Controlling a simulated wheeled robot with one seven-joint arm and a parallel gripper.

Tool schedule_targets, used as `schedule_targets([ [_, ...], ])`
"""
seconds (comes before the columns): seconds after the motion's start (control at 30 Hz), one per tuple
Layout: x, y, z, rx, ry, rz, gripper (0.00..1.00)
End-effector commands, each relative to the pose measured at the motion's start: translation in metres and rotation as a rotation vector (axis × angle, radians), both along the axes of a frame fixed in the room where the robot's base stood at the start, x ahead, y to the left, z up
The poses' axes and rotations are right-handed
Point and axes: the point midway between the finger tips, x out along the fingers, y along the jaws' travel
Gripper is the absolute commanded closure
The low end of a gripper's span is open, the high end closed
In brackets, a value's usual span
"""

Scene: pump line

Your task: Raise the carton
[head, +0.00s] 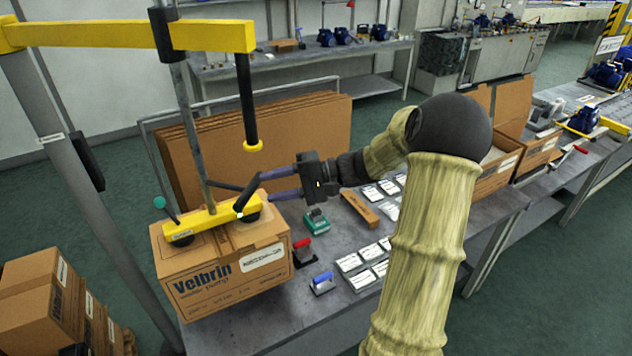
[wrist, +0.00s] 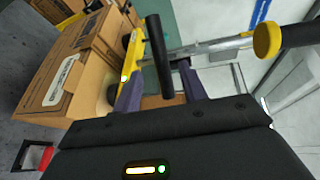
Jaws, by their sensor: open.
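The carton (head: 222,280), a closed brown box marked "Velbrin", stands at the left front end of the grey bench; it also shows at left in the wrist view (wrist: 82,75). A yellow lifter bar (head: 208,221) with dark suction pads lies across its top. A black upright handle (head: 248,192) rises from the bar's right end. My gripper (head: 264,186) is open, its purple fingers pointing left at the handle. In the wrist view the black handle (wrist: 156,45) shows between the fingertips; I cannot tell whether they touch it.
A yellow overhead arm (head: 130,35) on a grey post carries the lifter. Flat cardboard sheets (head: 260,140) stand behind the bench. A green stamp-like tool (head: 316,222), a red one (head: 303,252) and a blue one (head: 323,283) stand right of the carton. Stacked cartons (head: 45,300) sit lower left.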

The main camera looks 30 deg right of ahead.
Motion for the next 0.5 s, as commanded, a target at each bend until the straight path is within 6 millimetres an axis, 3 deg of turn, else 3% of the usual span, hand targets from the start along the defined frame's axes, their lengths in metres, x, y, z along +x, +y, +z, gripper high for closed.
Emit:
schedule_targets([
  [0.3,-0.024,-0.059,0.009,-0.003,-0.002,-0.004,0.58],
  [0.5,-0.034,-0.082,0.015,-0.001,-0.001,-0.001,0.58],
])
